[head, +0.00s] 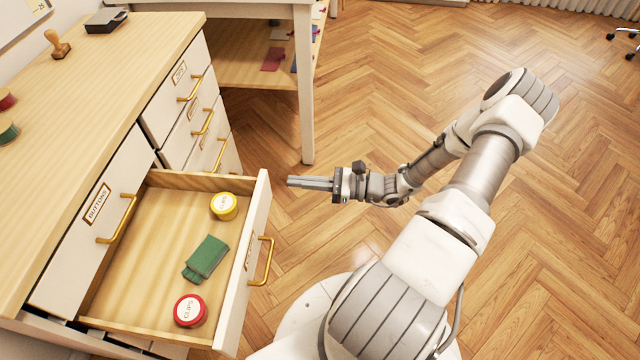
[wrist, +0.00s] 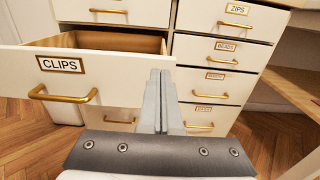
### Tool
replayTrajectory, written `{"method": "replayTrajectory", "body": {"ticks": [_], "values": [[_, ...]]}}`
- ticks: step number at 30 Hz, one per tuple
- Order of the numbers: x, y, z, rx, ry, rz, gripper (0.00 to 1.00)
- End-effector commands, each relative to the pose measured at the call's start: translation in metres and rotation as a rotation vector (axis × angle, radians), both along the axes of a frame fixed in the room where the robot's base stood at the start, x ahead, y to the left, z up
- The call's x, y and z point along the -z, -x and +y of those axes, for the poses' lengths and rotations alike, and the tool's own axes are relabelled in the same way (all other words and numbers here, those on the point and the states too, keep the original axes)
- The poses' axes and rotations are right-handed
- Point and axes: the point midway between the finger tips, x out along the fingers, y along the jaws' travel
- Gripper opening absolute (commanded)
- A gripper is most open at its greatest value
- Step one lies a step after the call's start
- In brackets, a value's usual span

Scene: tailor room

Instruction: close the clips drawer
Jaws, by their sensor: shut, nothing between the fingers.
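The clips drawer (head: 150,255) is pulled well out of the white cabinet in the head view. The handle also shows in the head view (head: 266,262). My gripper (head: 290,182) is shut and empty, to the right of the drawer's far front corner. It looks apart from the drawer; the exact gap is hard to tell.
The BUTTONS drawer (head: 92,215) and the drawer column labelled ZIPS (head: 178,78) are shut. A wooden stamp (head: 58,46) stands on the cabinet top (head: 110,85). A white table leg (head: 306,90) stands beyond my gripper.

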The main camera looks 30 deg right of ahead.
Motion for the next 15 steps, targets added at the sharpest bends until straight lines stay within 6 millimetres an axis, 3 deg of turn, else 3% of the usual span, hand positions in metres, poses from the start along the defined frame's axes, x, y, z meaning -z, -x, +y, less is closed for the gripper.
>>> {"method": "replayTrajectory", "body": {"ticks": [6,15], "values": [[0.001,-0.021,0.031,-0.003,-0.001,0.000,0.00],[0.000,-0.030,0.043,-0.001,0.001,0.001,0.00]]}}
